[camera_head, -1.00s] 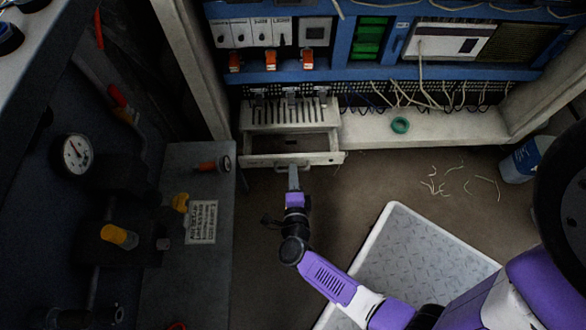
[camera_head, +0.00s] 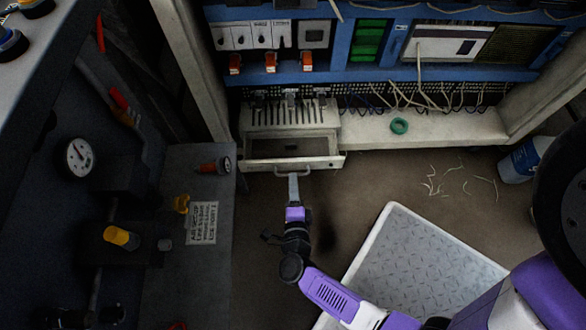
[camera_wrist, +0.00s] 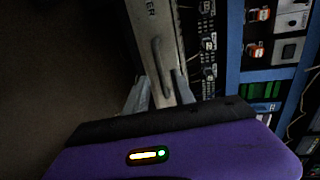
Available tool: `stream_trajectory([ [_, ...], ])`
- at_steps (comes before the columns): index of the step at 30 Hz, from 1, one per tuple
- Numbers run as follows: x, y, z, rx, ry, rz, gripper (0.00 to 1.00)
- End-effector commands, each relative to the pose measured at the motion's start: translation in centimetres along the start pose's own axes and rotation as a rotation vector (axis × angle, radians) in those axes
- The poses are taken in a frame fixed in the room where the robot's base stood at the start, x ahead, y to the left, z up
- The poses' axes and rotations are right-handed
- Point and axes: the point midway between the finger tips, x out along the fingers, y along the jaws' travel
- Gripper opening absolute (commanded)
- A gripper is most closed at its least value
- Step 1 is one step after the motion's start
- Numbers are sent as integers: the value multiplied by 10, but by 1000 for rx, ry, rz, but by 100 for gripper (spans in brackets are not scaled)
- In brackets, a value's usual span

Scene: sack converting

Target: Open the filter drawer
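The filter drawer (camera_head: 292,164) is a pale drawer low in the blue-and-white cabinet. It stands pulled out, with its dark inside showing behind the front panel. Its bar handle (camera_head: 292,173) is on the front, and the handle also shows in the wrist view (camera_wrist: 158,62). My gripper (camera_head: 293,177) is right at the handle, in front of the drawer. In the wrist view my gripper (camera_wrist: 160,88) has its fingers apart, one on each side of the handle's near end. I see no grip on the handle; whether a finger touches it is unclear.
A grey tread plate with a white rim (camera_head: 372,252) lies on the floor at right, beneath my arm. A dark panel with a gauge (camera_head: 78,156) stands at left. A green ring (camera_head: 399,126) lies on the cabinet ledge. A white-and-blue jug (camera_head: 519,161) and wire scraps are at right.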

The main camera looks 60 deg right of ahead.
Motion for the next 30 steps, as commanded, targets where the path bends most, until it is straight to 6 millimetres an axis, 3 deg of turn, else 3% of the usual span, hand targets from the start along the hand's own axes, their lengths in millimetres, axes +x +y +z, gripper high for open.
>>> stream_trajectory([
  [6, -38, -2, 0, 0, -2, 2, 30],
  [12, -55, 0, 0, 1, 0, 1, 30],
  [30, -57, 0, 0, 1, 0, 0, 30],
])
